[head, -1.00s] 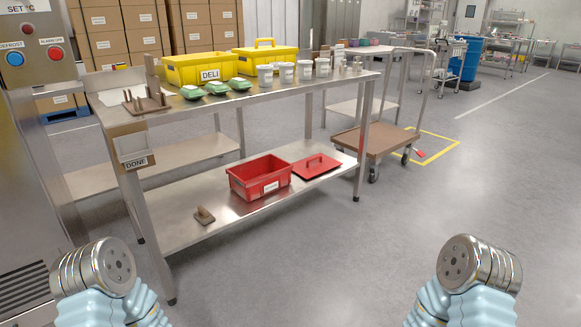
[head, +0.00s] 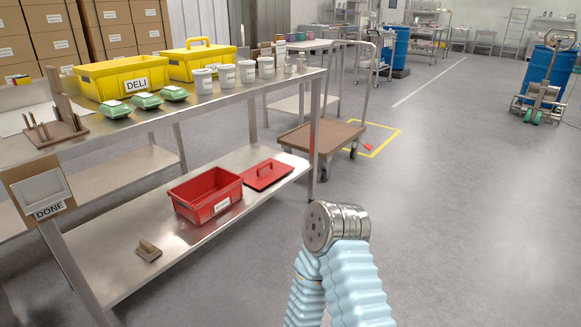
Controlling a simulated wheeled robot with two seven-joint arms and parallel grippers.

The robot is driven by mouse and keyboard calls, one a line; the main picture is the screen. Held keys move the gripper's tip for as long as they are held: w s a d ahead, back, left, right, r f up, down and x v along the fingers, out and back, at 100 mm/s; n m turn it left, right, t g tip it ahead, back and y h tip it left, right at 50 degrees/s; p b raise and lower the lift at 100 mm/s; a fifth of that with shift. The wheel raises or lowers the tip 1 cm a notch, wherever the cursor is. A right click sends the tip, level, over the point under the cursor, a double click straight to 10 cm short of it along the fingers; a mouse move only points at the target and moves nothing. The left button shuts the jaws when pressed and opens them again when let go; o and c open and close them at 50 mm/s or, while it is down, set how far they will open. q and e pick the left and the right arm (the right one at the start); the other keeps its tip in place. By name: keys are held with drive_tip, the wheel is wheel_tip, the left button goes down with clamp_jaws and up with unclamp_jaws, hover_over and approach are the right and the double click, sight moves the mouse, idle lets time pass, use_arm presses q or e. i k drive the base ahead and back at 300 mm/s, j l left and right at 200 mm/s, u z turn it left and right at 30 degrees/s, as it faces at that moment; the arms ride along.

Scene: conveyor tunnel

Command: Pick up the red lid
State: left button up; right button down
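The red lid (head: 282,176) lies flat, handle up, on the lower shelf of the steel table. It is just right of and behind the open red bin (head: 196,212). A jointed part of my arm, with a blue sleeve and metal end, stands at the lower middle right of the lid in the picture, apart from it. No gripper fingers show in the head view, so neither gripper can be seen.
The steel table's lower shelf (head: 120,245) also holds a small brown block (head: 148,251). Yellow DELI bin (head: 110,82), green packs and white tubs stand on top. A brown cart (head: 322,135) stands behind the table's right end.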

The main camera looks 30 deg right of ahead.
sight(259, 176)
drive_tip(key=i+l+z, duration=0.3)
drive_tip(key=i+z, duration=0.2)
drive_tip(key=i+l+z, duration=0.15)
drive_tip(key=i+z, duration=0.7)
drive_tip(key=z, duration=0.15)
drive_tip(key=i+j+z, duration=0.35)
drive_tip(key=z, duration=0.15)
drive_tip(key=i+l+z, duration=0.1)
drive_tip(key=i, duration=0.5)
drive_tip(key=i+l+z, duration=0.1)
drive_tip(key=i+l, duration=0.15)
drive_tip(key=i, duration=0.4)
drive_tip(key=i+l+z, duration=0.1)
drive_tip(key=i, duration=0.55)
